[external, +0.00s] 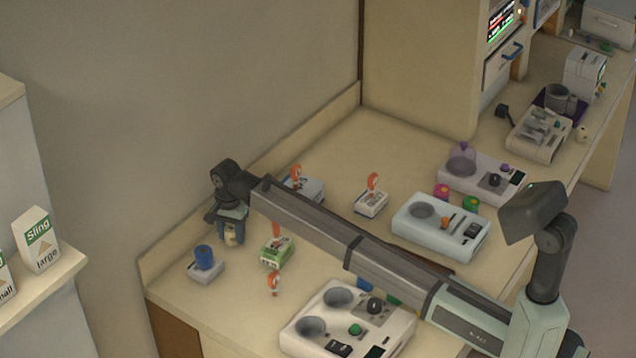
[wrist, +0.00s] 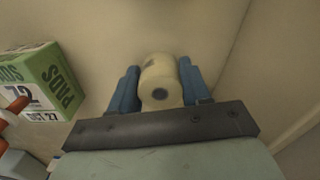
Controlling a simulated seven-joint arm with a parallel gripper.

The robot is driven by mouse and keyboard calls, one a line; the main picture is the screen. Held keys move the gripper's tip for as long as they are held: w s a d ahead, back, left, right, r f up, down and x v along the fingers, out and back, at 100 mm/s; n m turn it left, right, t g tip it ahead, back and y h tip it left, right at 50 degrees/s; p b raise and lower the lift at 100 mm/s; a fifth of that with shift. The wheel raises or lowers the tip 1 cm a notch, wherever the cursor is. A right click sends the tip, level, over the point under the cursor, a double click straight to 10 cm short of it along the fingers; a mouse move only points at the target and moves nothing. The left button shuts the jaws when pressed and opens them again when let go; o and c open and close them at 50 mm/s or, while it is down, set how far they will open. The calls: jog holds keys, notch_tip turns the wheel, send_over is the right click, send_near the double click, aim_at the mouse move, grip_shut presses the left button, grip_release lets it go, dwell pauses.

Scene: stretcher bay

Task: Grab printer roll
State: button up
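The printer roll (wrist: 161,78) is a cream cylinder with a dark core hole facing the wrist camera. In the wrist view it lies between the two blue fingers of my gripper (wrist: 160,80), with a finger against each side and no clear gap. In the external view my gripper (external: 232,222) points down near the back left edge of the counter, with the roll (external: 234,236) partly hidden between its fingers. I cannot tell whether the roll still touches the counter.
A green-and-white pads box (wrist: 40,82) stands left of the roll in the wrist view. The wall is close behind. A white device (external: 347,320) sits in front.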

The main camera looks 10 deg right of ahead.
jog(key=c, duration=0.6)
jog(key=shift+r, duration=0.15)
